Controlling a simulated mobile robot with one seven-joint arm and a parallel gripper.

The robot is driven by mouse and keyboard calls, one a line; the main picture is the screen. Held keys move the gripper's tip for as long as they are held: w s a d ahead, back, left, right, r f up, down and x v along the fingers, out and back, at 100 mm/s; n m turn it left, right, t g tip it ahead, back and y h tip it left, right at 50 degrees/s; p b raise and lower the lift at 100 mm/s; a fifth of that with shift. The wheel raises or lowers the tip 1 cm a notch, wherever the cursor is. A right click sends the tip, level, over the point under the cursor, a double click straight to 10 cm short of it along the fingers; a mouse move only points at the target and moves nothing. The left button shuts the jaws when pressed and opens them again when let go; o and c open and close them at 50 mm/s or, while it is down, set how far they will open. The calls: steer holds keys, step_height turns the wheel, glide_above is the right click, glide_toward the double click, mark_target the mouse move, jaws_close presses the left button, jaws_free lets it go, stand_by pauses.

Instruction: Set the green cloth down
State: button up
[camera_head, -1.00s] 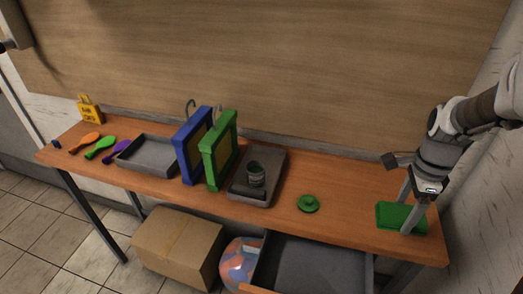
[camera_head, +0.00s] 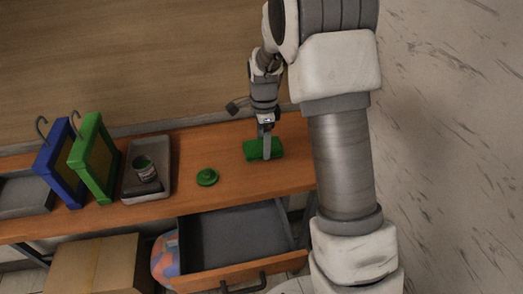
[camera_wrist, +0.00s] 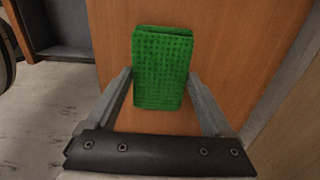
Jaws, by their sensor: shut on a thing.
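The green cloth (camera_head: 253,151) is a folded, textured block at the right part of the wooden table (camera_head: 222,152). My gripper (camera_head: 266,150) points down over it and is shut on it, with one finger on each side. In the wrist view the cloth (camera_wrist: 162,58) sits between the two fingers of my gripper (camera_wrist: 160,82), over the wood. Its underside is hidden, so I cannot tell whether it touches the tabletop or hangs just above it.
A round green lid (camera_head: 207,177) lies left of the cloth. Further left are a grey tray (camera_head: 133,186) with an open can (camera_head: 147,172), and green (camera_head: 95,160) and blue (camera_head: 60,168) frames. An open drawer (camera_head: 235,235) juts out below the table.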

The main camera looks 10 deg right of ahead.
mark_target(262, 152)
steer(key=shift+w+a+f, duration=0.15)
steer(key=shift+w+f, duration=0.2)
steer(key=shift+f, duration=1.85)
steer(key=shift+f, duration=0.1)
steer(key=shift+f, duration=0.15)
steer(key=o, duration=1.1)
